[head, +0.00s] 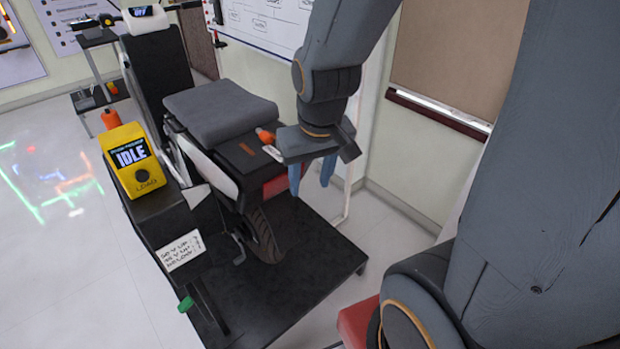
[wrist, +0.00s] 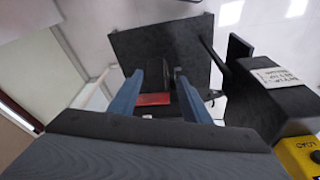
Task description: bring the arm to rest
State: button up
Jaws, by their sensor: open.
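My arm reaches in from the right in the head view. My gripper (head: 312,178) hangs with its blue fingers pointing down, beside the rear end of the scooter-like chassis rig (head: 225,150). In the wrist view the two blue fingers of my gripper (wrist: 160,100) stand apart with nothing held between them. The red rear part (wrist: 153,99) of the rig shows between and beyond the fingers. I cannot tell how far the fingers are from it.
The rig stands on a black platform (head: 290,290). A yellow box (head: 132,160) reading IDLE sits on a black stand at left, with an orange-capped item (head: 110,118) behind it. A wall with a brown board (head: 455,55) is close on the right.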

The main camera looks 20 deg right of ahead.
jog(key=shift+f, duration=0.1)
notch_tip(320, 180, down, 13)
jog(key=g+b, duration=0.1)
jog(key=b, duration=1)
jog(key=shift+w+r, duration=0.2)
jog(key=shift+w, duration=0.25)
